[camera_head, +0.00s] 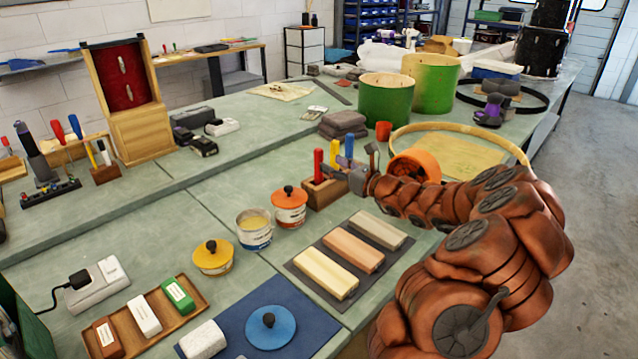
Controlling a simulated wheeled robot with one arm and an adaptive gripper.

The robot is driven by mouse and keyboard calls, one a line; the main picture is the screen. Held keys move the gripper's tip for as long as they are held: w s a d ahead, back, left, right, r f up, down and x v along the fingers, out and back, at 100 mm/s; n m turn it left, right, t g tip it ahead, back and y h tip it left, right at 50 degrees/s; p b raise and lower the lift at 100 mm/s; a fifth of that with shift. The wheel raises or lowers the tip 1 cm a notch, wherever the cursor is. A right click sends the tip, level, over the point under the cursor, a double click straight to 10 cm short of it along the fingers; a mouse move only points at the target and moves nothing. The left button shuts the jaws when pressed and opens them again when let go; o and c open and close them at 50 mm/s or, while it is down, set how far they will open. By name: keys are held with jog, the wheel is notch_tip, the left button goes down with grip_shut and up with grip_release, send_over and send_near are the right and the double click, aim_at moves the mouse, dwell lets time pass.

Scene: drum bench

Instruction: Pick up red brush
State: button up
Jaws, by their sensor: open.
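A red brush (318,164) stands upright in a small wooden holder block (322,194), with only its red handle showing. A yellow handle (334,153) and a blue handle (349,147) stand to its right in the same row. My gripper (347,172) is just right of the holder, at the height of the handles, and points left toward them. It is open and holds nothing that I can see. It is apart from the red handle in the picture, and it partly hides the holder's right end. The finger gap is small and hard to make out.
An orange-lidded can (290,208) stands close left of the holder. In front lies a dark mat with several wooden blocks (353,253). An orange bowl (416,168) and a wooden hoop (500,139) are behind my arm. Folded grey cloths (343,124) lie behind the holder.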

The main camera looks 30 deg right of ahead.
aim_at(321, 161)
jog(key=x, duration=0.2)
jog(key=a+p+x, duration=0.1)
jog(key=x, duration=0.1)
jog(key=shift+s, duration=0.1)
jog(key=shift+w+f, duration=0.1)
jog(key=shift+w, duration=0.65)
jog(key=c, duration=0.9)
